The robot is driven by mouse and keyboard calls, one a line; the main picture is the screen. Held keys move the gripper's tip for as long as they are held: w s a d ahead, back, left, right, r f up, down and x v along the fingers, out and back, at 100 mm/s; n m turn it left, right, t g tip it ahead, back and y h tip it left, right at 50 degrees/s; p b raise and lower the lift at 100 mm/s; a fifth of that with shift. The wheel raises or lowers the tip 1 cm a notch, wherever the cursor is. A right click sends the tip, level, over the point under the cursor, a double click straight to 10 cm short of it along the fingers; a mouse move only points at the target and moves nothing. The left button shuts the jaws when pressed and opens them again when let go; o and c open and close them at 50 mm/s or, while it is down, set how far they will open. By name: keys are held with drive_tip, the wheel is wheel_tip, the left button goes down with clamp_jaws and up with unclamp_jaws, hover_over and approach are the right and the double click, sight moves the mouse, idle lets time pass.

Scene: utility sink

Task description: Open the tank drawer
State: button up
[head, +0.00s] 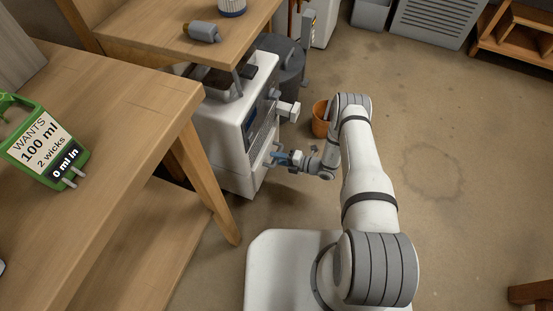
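A white boxy machine (226,125) stands on the floor, partly under the wooden worktop. Its front faces right, with a dark panel and a grey knob-like part (289,110) sticking out from its upper side. I take the tank drawer to be the lower front part, but its outline is too small to make out. My gripper (281,158) is at the lower front of the machine, beside a small pale handle-like part (276,157). The fingertips overlap this part in the picture; I cannot tell whether they touch or grip it.
An orange pot (321,118) stands behind my gripper, close to my arm. A dark grey bin (288,70) is behind the machine.

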drive_tip(key=shift+a, duration=0.15)
drive_tip(key=shift+c, duration=0.4)
clamp_jaws()
drive_tip(key=shift+w, duration=0.1)
